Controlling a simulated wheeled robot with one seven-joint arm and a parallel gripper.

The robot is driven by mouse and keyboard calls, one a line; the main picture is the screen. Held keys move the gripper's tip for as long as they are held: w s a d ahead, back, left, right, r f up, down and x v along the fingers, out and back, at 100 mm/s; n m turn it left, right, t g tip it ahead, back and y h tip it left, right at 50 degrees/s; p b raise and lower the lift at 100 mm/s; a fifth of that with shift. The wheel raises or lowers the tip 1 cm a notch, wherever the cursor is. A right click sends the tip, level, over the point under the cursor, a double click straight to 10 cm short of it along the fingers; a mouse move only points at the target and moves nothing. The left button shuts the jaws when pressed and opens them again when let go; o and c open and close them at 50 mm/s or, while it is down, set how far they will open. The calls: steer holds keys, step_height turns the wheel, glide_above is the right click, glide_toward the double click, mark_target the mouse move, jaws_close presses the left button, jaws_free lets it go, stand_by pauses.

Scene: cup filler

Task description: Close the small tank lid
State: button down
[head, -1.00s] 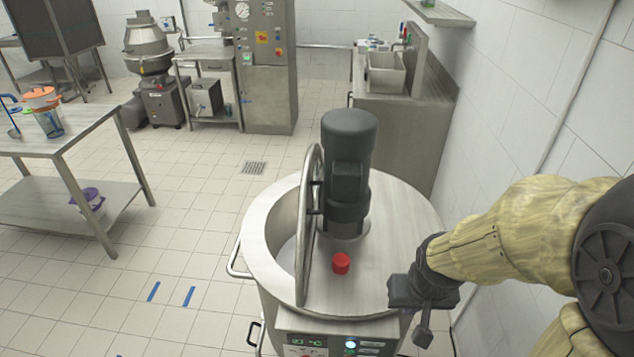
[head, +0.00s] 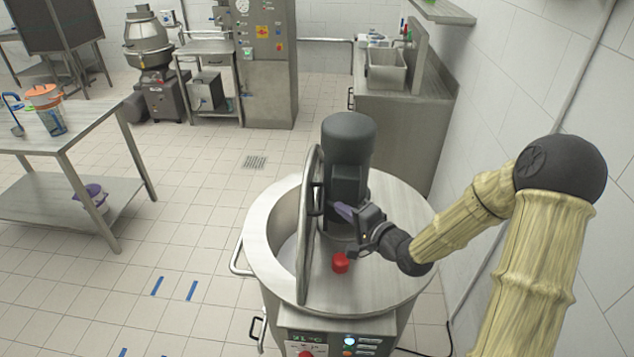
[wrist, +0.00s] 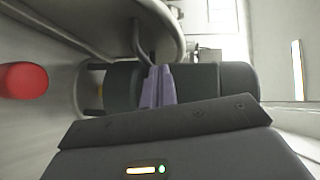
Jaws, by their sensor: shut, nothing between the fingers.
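The small tank lid (head: 308,245) is a round steel disc standing upright, open, on the top of the steel tank (head: 385,285). The tank's left opening shows beside it. A dark handle (head: 316,196) sits on the lid's right face. My gripper (head: 346,211) is shut and empty, pointing left, in front of the dark motor and just right of the lid. In the wrist view, the shut purple fingers (wrist: 157,88) lie across the dark motor, with the lid (wrist: 170,22) above them. I cannot tell whether the fingertips touch the handle.
The dark motor (head: 347,145) rises from the tank top close to my gripper. A red knob (head: 340,262) is below it. A tiled wall is at right, a steel table (head: 60,135) at left.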

steer(key=shift+a+r+m+t+y, duration=0.25)
steer(key=shift+r+m+y, duration=0.25)
steer(key=shift+r, duration=0.35)
steer(key=shift+w, duration=0.15)
steer(key=p, duration=0.3)
glide_toward(307, 178)
steer(key=x, duration=0.5)
steer(key=shift+r, duration=0.15)
steer(key=shift+w+a, duration=0.1)
steer(key=shift+w, duration=0.05)
steer(key=shift+a, duration=0.1)
steer(key=shift+a, duration=0.1)
